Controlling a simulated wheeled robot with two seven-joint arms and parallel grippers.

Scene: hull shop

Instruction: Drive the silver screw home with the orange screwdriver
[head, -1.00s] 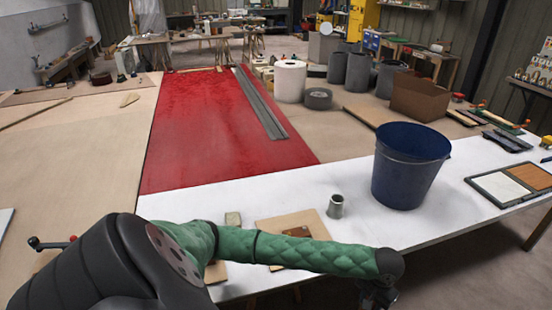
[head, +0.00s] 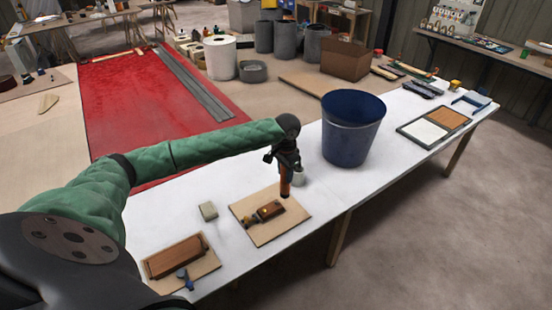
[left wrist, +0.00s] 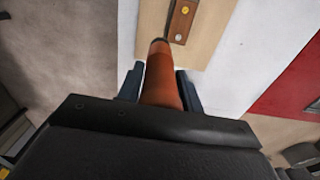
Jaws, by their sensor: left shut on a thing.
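My left gripper (head: 284,166) is shut on the orange screwdriver (head: 285,187), which hangs downward from it. In the left wrist view the screwdriver's orange handle (left wrist: 160,82) sits between the two dark fingers (left wrist: 160,88) and ends in a dark tip. A brown block (head: 269,211) lies on a tan board (head: 285,222), just left of and nearer than the screwdriver. In the left wrist view the block (left wrist: 178,24) carries a small silver spot, probably the silver screw (left wrist: 178,37), and a yellow spot. The screwdriver appears apart from the block. My right gripper is out of view.
A blue bucket (head: 351,140) stands to the right. White table (head: 345,195) is bare right of the board.

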